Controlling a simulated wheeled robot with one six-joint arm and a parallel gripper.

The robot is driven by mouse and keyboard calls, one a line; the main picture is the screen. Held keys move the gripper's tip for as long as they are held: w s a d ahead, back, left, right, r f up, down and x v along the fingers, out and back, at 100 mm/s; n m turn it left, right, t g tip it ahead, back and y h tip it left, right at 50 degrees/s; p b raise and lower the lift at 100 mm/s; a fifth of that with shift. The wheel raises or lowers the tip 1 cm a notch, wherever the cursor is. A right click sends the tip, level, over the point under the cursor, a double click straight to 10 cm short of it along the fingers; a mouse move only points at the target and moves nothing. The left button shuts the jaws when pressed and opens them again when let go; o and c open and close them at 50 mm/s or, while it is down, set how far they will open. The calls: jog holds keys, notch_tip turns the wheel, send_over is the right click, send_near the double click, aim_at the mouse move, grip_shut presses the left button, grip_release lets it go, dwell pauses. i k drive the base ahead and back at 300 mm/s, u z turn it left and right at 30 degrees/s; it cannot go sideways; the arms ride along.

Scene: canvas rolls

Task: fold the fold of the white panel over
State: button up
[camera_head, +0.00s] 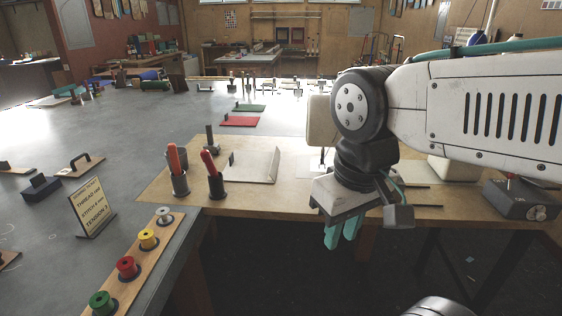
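A white panel (250,168) lies on the wooden worktop left of my arm. A raised strip stands along its right side, which looks like its fold, and a small dark tab stands at its left. My gripper (343,235) hangs with teal fingers pointing down, right of the panel and nearer the camera, apart from it. The fingers are close together, with no object visible between them. Their exact gap is hard to tell from this angle.
A red panel (240,121) and a green panel (249,108) lie farther back. Two red-handled tools stand in dark cups (180,185) left of the white panel. A spool rack (135,262) and a sign (92,208) sit on the grey table. My arm hides part of the worktop.

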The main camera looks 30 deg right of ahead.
aim_at(273, 170)
jog(key=z, duration=0.4)
jog(key=i, duration=1.15)
jog(key=u, duration=0.4)
